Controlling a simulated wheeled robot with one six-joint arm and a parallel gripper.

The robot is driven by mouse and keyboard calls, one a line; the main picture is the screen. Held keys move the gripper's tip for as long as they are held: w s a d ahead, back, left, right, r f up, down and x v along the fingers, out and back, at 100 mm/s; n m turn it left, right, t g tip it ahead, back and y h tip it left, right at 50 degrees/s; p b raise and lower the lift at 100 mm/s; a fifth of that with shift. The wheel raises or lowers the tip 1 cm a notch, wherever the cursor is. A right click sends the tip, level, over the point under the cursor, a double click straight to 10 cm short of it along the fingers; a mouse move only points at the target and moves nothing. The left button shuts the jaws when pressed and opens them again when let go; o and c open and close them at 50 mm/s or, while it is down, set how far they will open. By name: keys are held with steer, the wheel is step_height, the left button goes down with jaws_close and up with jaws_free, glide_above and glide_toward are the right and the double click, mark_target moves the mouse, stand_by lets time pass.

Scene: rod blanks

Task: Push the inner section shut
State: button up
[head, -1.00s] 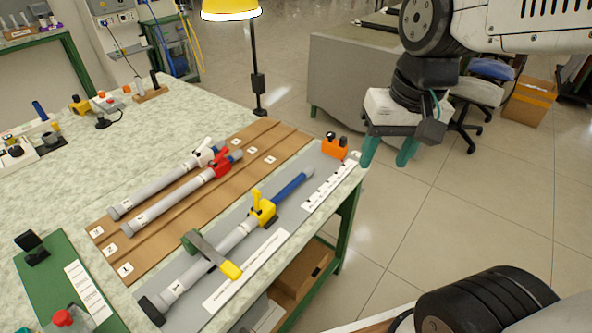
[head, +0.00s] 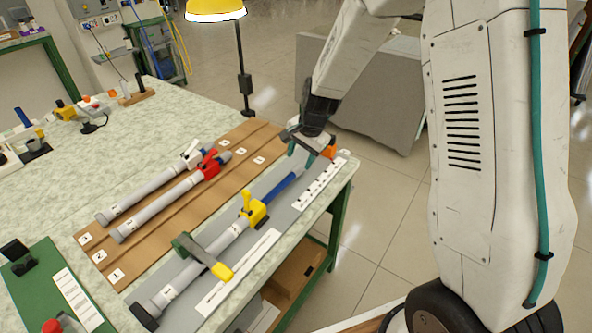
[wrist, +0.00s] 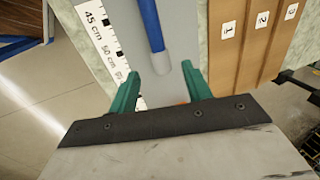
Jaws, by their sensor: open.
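The telescopic rod lies on a grey board (head: 185,265) near the table's front edge. Its grey outer tube (head: 219,242) carries a label 1. A yellow lever clamp (head: 253,208) sits at the tube's end, its lever upright. The blue inner section (head: 284,188) sticks out beyond the clamp. In the wrist view the inner section (wrist: 150,22) ends in a grey tip close to the fingertips. My gripper (head: 300,155) is over the far end of the board, beside that tip. In the wrist view my gripper (wrist: 160,76) is open, its teal fingers apart with nothing held.
A printed centimetre scale (head: 321,183) lies beside the inner section. Two more rods, white-clamped (head: 150,186) and red-clamped (head: 165,204), lie on the brown rack. An orange block (head: 330,152) stands at the board's end.

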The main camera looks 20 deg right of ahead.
mark_target(295, 171)
steer(key=x, duration=0.6)
steer(key=shift+f, duration=0.3)
